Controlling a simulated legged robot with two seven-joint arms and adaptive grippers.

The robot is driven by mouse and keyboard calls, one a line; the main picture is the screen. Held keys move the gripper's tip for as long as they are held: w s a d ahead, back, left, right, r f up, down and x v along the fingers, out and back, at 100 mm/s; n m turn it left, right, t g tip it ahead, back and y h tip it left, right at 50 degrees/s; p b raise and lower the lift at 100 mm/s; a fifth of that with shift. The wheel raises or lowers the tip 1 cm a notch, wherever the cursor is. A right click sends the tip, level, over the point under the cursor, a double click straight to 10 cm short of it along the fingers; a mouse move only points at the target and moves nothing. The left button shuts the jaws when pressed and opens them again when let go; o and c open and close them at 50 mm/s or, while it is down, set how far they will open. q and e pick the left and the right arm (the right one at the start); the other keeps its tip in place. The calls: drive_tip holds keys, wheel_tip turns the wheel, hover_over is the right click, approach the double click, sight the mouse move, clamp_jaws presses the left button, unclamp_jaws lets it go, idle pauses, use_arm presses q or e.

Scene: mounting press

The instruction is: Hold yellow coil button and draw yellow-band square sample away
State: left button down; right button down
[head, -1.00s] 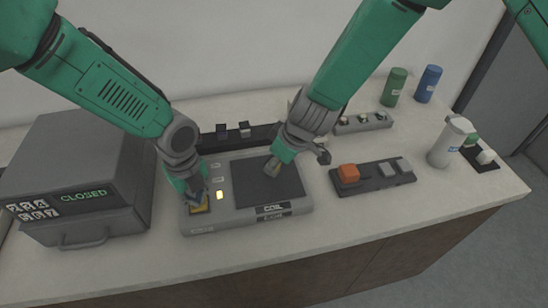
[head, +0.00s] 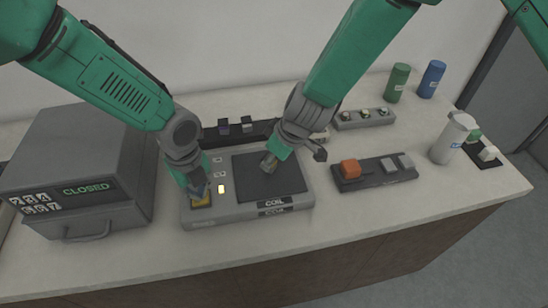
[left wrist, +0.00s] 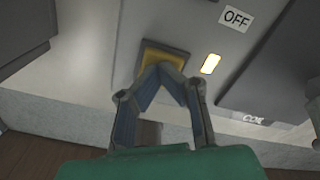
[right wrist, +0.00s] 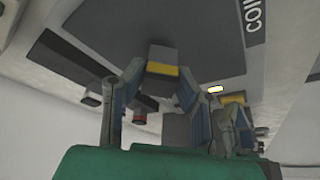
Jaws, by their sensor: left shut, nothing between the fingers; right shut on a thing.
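The yellow coil button (head: 201,204) is at the front left of the grey coil unit (head: 225,217). My left gripper (head: 198,191) is shut and empty, its fingertips down on the button. In the left wrist view the closed tips cover part of the yellow button (left wrist: 149,58). My right gripper (head: 270,163) is over the dark coil plate (head: 285,182). In the right wrist view it is shut on the yellow-band square sample (right wrist: 163,58), a small grey block with a yellow band. The sample is mostly hidden in the head view. I cannot tell whether it touches the plate.
A yellow indicator (head: 221,189) is lit beside the button. A grey box marked CLOSED (head: 85,175) stands left. A dark rack with small blocks (head: 245,126) is behind. A tray with an orange block (head: 350,169) is right. A white jug (head: 450,140) stands farther right.

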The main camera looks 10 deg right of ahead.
drive_tip(key=shift+a, duration=0.35)
drive_tip(key=shift+d, duration=0.1)
drive_tip(key=shift+d, duration=1.9)
drive_tip(key=d+r, duration=0.5)
drive_tip(key=r, duration=0.4)
idle(0.8)
drive_tip(key=d+r, duration=0.3)
drive_tip(key=r, duration=0.6)
idle(1.2)
